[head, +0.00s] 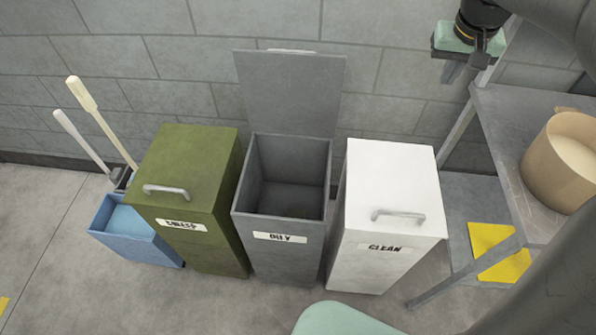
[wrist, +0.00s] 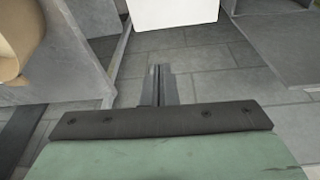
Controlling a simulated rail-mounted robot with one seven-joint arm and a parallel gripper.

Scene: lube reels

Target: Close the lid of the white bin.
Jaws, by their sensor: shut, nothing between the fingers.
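The white bin (head: 390,215), labelled CLEAN, stands at the right of a row of bins in the head view. Its lid (head: 395,175) lies flat and shut on top, with a grey handle (head: 397,215) near the front edge. Part of the white bin also shows at the top of the wrist view (wrist: 175,12). My gripper (head: 449,76) is up and to the right of the white bin in the head view, apart from it. Its fingers (wrist: 158,88) are together and empty in the wrist view.
The grey middle bin (head: 284,245) has its lid (head: 292,92) standing up. The green bin (head: 190,205) is shut, beside a blue bucket (head: 130,235). A grey shelf (head: 500,130) with a tan pot (head: 562,165) stands right of the white bin.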

